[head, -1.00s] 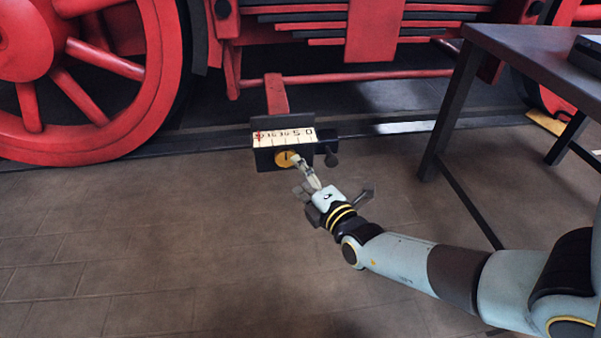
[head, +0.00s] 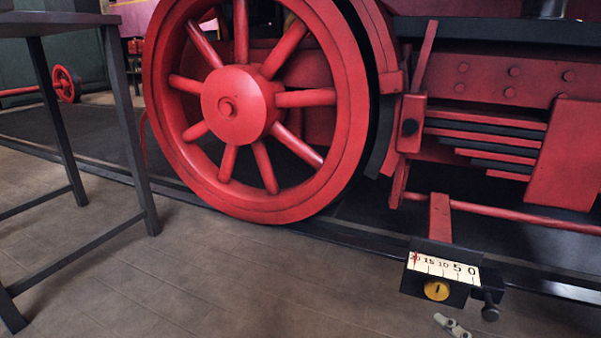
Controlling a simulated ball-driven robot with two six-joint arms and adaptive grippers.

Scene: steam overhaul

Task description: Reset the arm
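A black box with a white scale plate (head: 443,267) sits low by the rail at the lower right of the head view. The scale reads 20, 15, 10, 5, 0 from left to right, with a red mark near its left end. A round yellow disc (head: 437,289) with a dark slot is on the box's front. A red bar (head: 440,218) rises behind the box. A grey fingertip part of my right gripper (head: 453,326) shows at the bottom edge, just below the box and apart from the disc; the rest is out of frame. My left gripper is out of view.
A large red spoked wheel (head: 240,105) stands on the rail at centre. A dark table frame (head: 130,130) stands on the left. A black knob (head: 490,312) sticks out at the box's right. The paved floor (head: 220,280) in front is clear.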

